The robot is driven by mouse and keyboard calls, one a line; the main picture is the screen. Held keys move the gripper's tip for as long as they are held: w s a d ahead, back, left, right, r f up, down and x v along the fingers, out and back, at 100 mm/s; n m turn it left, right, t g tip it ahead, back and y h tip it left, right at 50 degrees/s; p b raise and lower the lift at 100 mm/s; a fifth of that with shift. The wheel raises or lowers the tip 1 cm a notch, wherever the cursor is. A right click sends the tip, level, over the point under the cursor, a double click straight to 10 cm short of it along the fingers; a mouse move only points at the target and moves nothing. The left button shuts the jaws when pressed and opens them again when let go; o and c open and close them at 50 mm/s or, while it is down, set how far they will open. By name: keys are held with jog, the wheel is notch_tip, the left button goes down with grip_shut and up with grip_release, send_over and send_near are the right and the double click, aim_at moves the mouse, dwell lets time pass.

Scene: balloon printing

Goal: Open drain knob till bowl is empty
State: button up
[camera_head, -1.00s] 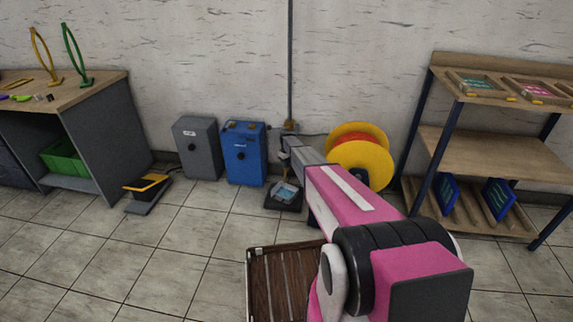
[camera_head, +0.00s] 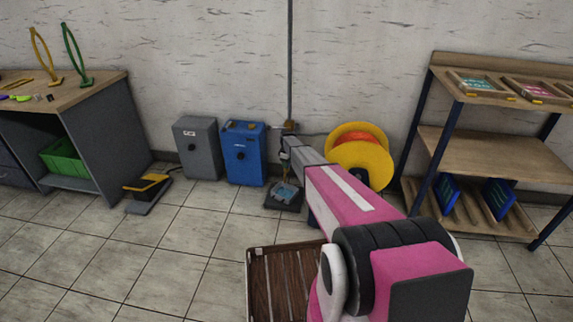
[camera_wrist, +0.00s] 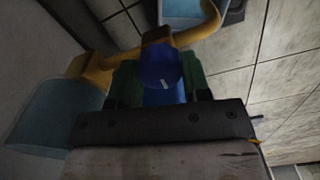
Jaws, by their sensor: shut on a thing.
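In the wrist view a round dark-blue knob (camera_wrist: 160,66) with a small white mark sits on a yellow pipe (camera_wrist: 190,36). My gripper (camera_wrist: 160,76) is shut on the knob, with a green finger on each side of it. A translucent light-blue bowl (camera_wrist: 58,112) is at the left end of the pipe; how much it holds cannot be told. A second light-blue container (camera_wrist: 184,12) is at the pipe's other end, cut by the top edge. In the head view my gripper (camera_head: 287,152) is by the wall; the knob cannot be made out there.
A dark unit with a light-blue container (camera_head: 284,194) stands on the floor below my gripper. A blue box (camera_head: 243,154) and a grey box (camera_head: 196,148) stand left of it. A yellow spool (camera_head: 360,158) is close on the right.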

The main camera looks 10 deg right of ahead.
jog(key=o, duration=0.9)
jog(key=shift+r, duration=0.2)
notch_tip(320, 180, up, 10)
jog(key=shift+r, duration=0.25)
jog(key=shift+s, duration=0.1)
jog(key=s+r+m, duration=0.4)
jog(key=s+r, duration=0.2)
jog(key=s, duration=1.3)
jog(key=s+r+m, duration=0.4)
jog(key=s+r, duration=0.3)
jog(key=s, duration=1.2)
jog(key=s+r+m, duration=0.4)
jog(key=s+r, duration=0.3)
jog(key=s, duration=1.2)
jog(key=shift+s+a, duration=0.1)
jog(key=shift+a, duration=0.05)
